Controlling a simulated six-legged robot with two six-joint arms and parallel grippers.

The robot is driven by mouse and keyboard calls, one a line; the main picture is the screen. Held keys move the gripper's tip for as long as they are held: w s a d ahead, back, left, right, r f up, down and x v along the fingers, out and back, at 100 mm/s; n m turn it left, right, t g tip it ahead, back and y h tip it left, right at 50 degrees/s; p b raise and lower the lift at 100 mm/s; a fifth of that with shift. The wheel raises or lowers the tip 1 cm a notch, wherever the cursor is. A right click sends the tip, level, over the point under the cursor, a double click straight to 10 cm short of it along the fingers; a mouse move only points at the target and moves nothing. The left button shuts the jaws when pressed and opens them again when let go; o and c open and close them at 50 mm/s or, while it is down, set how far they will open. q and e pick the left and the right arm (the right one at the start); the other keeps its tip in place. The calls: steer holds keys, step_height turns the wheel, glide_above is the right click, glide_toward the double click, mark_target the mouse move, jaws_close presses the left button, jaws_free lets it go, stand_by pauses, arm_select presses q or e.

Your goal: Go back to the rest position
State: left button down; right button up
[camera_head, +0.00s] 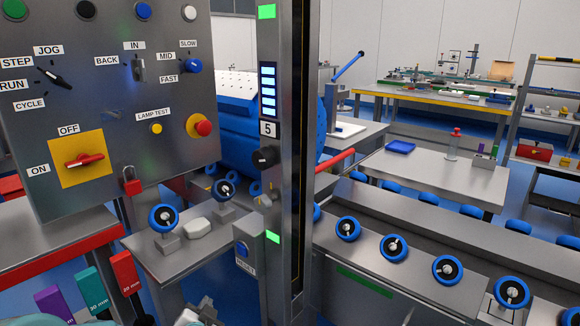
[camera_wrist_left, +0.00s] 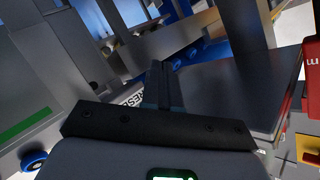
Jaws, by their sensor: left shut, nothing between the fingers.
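My left gripper (camera_head: 203,308) is at the bottom edge of the head view, only partly in the picture, in front of the small steel table. In the left wrist view its fingers (camera_wrist_left: 161,82) are together, with nothing between them. Behind the fingers in that view are blue parts, and a label is partly covered by them. My right gripper is in neither view.
A control panel (camera_head: 105,110) with a red switch stands at the left. A steel post (camera_head: 296,160) with green lights rises near the middle, a grey reset box (camera_head: 245,252) beside it. Blue-rimmed knobs (camera_head: 394,247) line the right bench. Coloured blocks (camera_head: 125,273) stand lower left.

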arm_select(q)
steer(key=s+d+f+n+g+h, duration=0.1)
steer(key=s+d+f+g+h, duration=0.3)
steer(key=s+f, duration=0.75)
steer(key=s+d+f+n+g+h, duration=0.1)
steer(key=s+d+f+n+g, duration=0.15)
steer(key=s+f+g, duration=0.6)
steer(key=s+d+f+n+g+h, duration=0.1)
steer(key=s+d+f+n, duration=0.1)
steer(key=s, duration=0.4)
steer(key=s+d+f+n, duration=0.1)
steer(key=s+d+f, duration=0.15)
steer(key=s, duration=0.35)
step_height(320, 180, up, 19)
steer(key=n+p, duration=0.1)
steer(key=p, duration=1.8)
steer(key=shift+w+a, duration=0.15)
steer(key=shift+a, duration=0.3)
steer(key=shift+n, duration=0.25)
